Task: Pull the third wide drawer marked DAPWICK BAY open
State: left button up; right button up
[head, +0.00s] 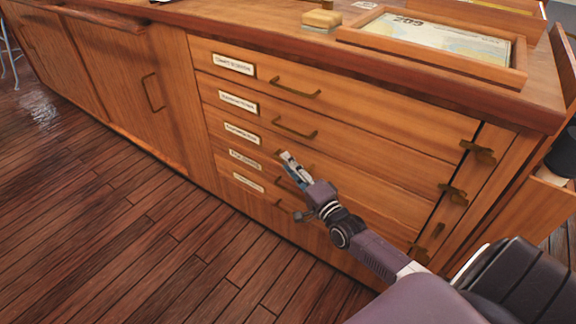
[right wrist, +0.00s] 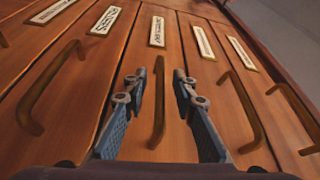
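The wide drawers are stacked in the wooden cabinet, each with a white label and a bronze bar handle. The third drawer's label (head: 242,133) is too small to read surely; it also shows in the right wrist view (right wrist: 157,31). All the wide drawers look shut. My right gripper (head: 289,166) is at the third drawer's handle and hides most of it in the head view. In the right wrist view my right gripper (right wrist: 169,85) is open, its fingers on either side of the third handle (right wrist: 158,108), with gaps visible. My left gripper is not in view.
Handles of the second drawer (head: 295,130) and fourth drawer (right wrist: 243,112) lie close on either side. A wooden tray (head: 520,62) with a chart and a wood-backed block (head: 321,20) are on the countertop. The plank floor (head: 130,210) before the cabinet is clear.

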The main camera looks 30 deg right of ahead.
jog(key=shift+w, duration=0.35)
grip_shut()
